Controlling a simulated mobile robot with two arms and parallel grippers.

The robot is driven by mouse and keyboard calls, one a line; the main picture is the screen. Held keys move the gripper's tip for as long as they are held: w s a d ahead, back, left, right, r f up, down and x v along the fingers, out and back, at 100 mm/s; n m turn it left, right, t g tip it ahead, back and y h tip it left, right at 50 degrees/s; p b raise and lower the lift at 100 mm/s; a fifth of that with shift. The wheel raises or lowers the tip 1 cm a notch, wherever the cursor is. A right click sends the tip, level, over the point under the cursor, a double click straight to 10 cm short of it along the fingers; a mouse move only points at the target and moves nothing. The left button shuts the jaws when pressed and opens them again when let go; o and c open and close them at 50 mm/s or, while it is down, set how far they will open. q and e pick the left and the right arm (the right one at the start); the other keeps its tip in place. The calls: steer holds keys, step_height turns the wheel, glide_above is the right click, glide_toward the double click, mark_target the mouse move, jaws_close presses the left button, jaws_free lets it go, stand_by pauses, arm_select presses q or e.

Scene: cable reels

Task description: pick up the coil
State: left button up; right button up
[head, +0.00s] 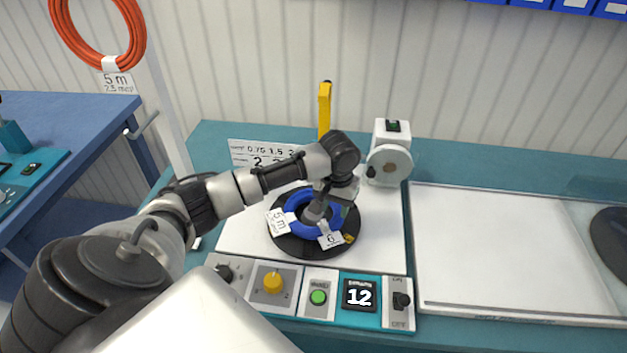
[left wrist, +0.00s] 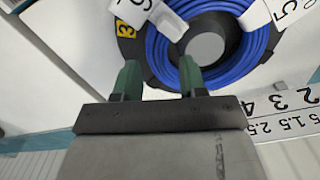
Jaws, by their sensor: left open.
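A blue coil (head: 291,208) with white paper tags lies flat on a black round reel plate (head: 285,245), around a grey hub. My left gripper (head: 341,192) is over the back right part of the coil, with its jaws open and empty. In the left wrist view the blue coil (left wrist: 245,55) fills the top, around the grey hub (left wrist: 205,47). The green fingertips of my left gripper (left wrist: 160,76) point at the coil's near edge, one on each side of a stretch of it. I cannot tell how deep they reach. My right gripper is not in view.
A yellow post (head: 324,108) and a white-grey device (head: 390,155) stand behind the reel. An orange coil (head: 138,28) hangs at left. A white tray (head: 500,245) on the right is bare.

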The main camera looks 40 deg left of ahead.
mark_target(337, 217)
arm_select(q)
steer(key=f, duration=0.2)
steer(key=w+f, duration=0.1)
steer(key=f, duration=0.1)
steer(key=shift+w+f+p, duration=0.2)
steer(key=shift+p, duration=0.15)
steer(key=shift+f, duration=0.55)
steer(key=shift+c, duration=0.8)
steer(key=c, duration=0.5)
jaws_close()
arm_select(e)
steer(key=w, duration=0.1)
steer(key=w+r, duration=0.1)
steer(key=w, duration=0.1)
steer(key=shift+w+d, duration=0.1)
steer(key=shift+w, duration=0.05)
